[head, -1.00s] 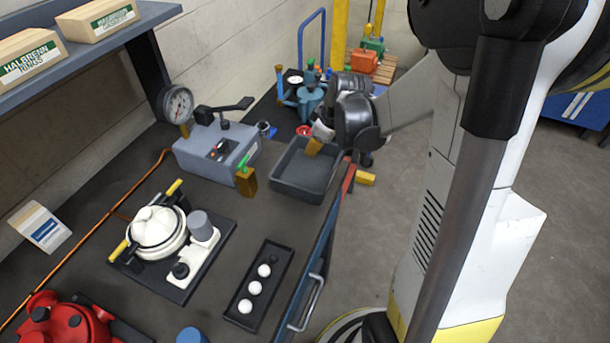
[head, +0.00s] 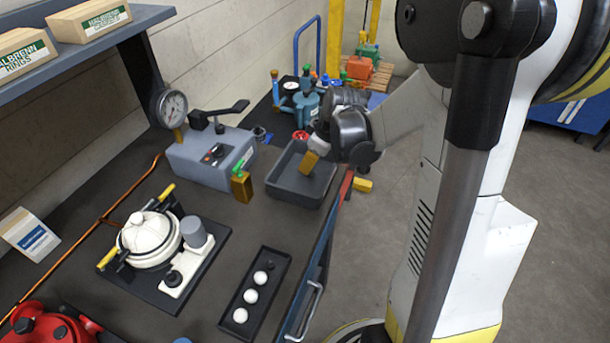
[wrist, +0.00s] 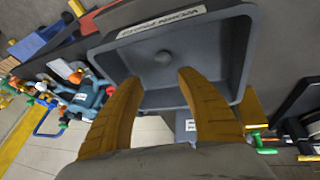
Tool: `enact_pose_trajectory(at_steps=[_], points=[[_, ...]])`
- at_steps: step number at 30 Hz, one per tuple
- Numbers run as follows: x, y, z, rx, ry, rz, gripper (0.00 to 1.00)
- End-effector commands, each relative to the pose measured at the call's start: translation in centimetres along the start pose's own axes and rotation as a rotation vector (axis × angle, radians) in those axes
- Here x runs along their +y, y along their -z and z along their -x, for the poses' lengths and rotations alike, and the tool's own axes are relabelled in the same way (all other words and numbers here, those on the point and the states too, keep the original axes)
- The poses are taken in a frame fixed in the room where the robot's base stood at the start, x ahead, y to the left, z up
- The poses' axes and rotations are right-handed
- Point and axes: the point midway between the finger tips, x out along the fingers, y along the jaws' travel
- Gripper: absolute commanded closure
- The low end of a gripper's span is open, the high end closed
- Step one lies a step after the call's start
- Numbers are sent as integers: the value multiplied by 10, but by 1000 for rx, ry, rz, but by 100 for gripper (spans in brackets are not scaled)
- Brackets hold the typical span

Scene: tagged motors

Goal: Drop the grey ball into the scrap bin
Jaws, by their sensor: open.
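The scrap bin is an open dark grey tray (head: 292,197) on the bench below my gripper (head: 309,163). In the wrist view the bin (wrist: 232,60) fills the upper middle, with a white label on its wall. The ball does not show in the head view.
A grey gauge box (head: 212,160) and a brass block with a green top (head: 241,187) stand left of the bin. A black rack (head: 236,326) holds three white balls. A white pot assembly (head: 150,238) sits farther left. The bench's right edge runs close beside the bin.

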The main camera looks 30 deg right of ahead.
Motion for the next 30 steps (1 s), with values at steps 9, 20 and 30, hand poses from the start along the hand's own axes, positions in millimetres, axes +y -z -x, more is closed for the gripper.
enact_pose_trajectory(at_steps=[9,20,30], points=[[-1,-1,49,0,0,-1,55],[0,0,111,0,0,0,55],[0,0,119,0,0,0,55]])
